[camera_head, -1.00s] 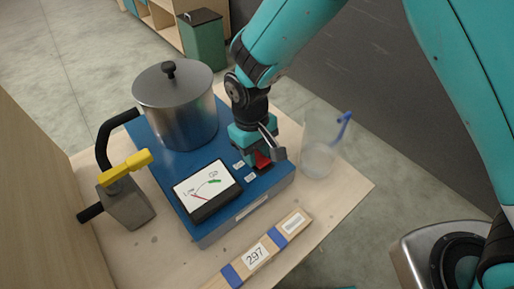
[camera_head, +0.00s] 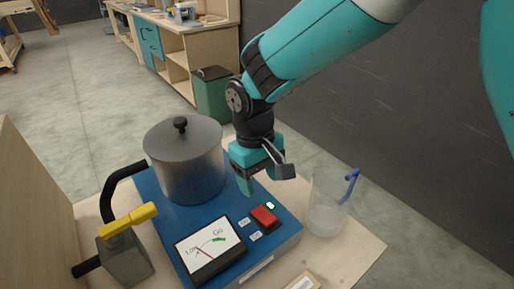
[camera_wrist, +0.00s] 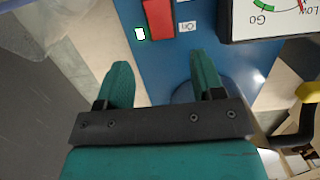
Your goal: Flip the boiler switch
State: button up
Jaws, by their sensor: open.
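The boiler is a blue box (camera_head: 218,212) with a lidded metal pot (camera_head: 186,165) and a Low-to-Go gauge (camera_head: 210,249) on top. Its red rocker switch (camera_head: 264,217) sits at the right front, beside two small white labels. A small green light (camera_head: 270,205) glows behind the switch. The switch (camera_wrist: 158,18) and the lit green light (camera_wrist: 140,33) also show at the top of the wrist view. My gripper (camera_head: 265,181) is open and empty, above and behind the switch and apart from it. Its two green fingers (camera_wrist: 161,66) are spread in the wrist view.
A clear cup (camera_head: 326,215) with a blue stick stands right of the boiler. A grey block with a yellow handle (camera_head: 128,219) stands at left, by a black pipe. A wooden bar (camera_head: 303,283) lies in front. A green bin (camera_head: 212,95) stands behind.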

notch_tip(320, 180, up, 8)
jog(key=shift+w+a, duration=0.3)
jog(key=shift+w, duration=0.15)
jog(key=shift+r, duration=0.1)
jog(key=s+d+r+y, duration=0.2)
jog(key=s+d, duration=0.4)
jog(key=s, duration=0.2)
jog(key=s+d+r+t+y, duration=0.1)
jog(key=s+d+r+y, duration=0.1)
jog(key=s+d, duration=0.4)
jog(key=s+y, duration=0.1)
jog(key=s, duration=0.2)
jog(key=shift+s+d+r, duration=0.25)
